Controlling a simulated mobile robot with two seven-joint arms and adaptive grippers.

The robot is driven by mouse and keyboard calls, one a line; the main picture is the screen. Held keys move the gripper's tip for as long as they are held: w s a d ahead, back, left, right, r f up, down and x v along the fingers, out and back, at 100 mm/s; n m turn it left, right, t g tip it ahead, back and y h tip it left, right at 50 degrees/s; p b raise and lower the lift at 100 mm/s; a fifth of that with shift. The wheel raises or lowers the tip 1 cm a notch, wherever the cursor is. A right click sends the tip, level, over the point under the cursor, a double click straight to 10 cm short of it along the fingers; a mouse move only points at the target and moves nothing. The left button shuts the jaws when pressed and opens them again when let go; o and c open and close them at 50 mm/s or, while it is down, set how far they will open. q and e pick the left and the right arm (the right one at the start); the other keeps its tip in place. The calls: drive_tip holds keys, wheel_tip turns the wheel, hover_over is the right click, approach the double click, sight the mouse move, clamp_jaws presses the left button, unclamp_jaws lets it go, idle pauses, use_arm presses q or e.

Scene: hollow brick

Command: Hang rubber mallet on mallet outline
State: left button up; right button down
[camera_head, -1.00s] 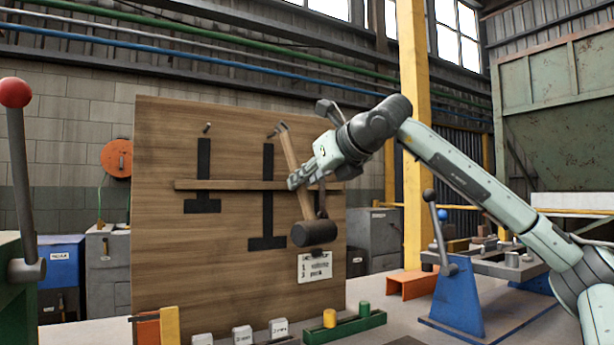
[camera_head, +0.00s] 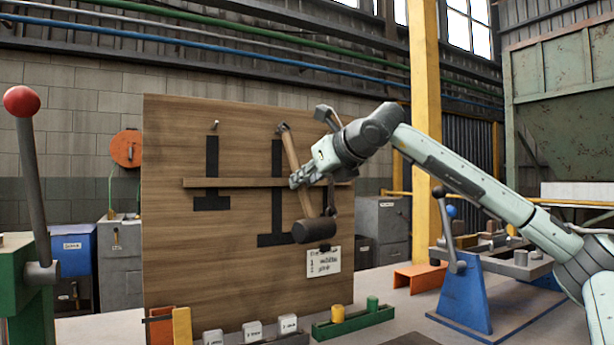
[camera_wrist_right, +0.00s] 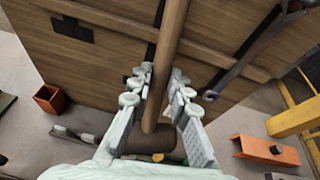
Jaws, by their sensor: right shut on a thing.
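The rubber mallet has a dark head (camera_head: 315,230) and a wooden handle (camera_head: 292,153). It hangs head down and tilted in front of the wooden board (camera_head: 170,230). My right gripper (camera_head: 299,178) is shut on its handle, which also shows between the fingers in the right wrist view (camera_wrist_right: 172,45). The larger black mallet-shaped outline (camera_head: 277,180) is just left of the mallet, which partly covers it. The handle's top end is close to the peg above this outline; I cannot tell whether they touch. My left gripper is not in view.
A smaller black outline (camera_head: 211,172) with a bare peg is on the left. A wooden strip (camera_head: 235,183) crosses the board. A wrench (camera_wrist_right: 240,70) hangs right of the gripper. A card (camera_head: 323,262) is below the mallet. White blocks and a green tray (camera_head: 352,322) stand in front.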

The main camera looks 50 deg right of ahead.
drive_tip(key=shift+w+d, duration=0.1)
drive_tip(key=shift+w, duration=0.2)
drive_tip(key=shift+w+f, duration=0.2)
drive_tip(key=shift+w+d+f, duration=0.1)
drive_tip(key=shift+w, duration=0.1)
drive_tip(key=shift+b, duration=0.3)
drive_tip(key=shift+w+f, duration=0.1)
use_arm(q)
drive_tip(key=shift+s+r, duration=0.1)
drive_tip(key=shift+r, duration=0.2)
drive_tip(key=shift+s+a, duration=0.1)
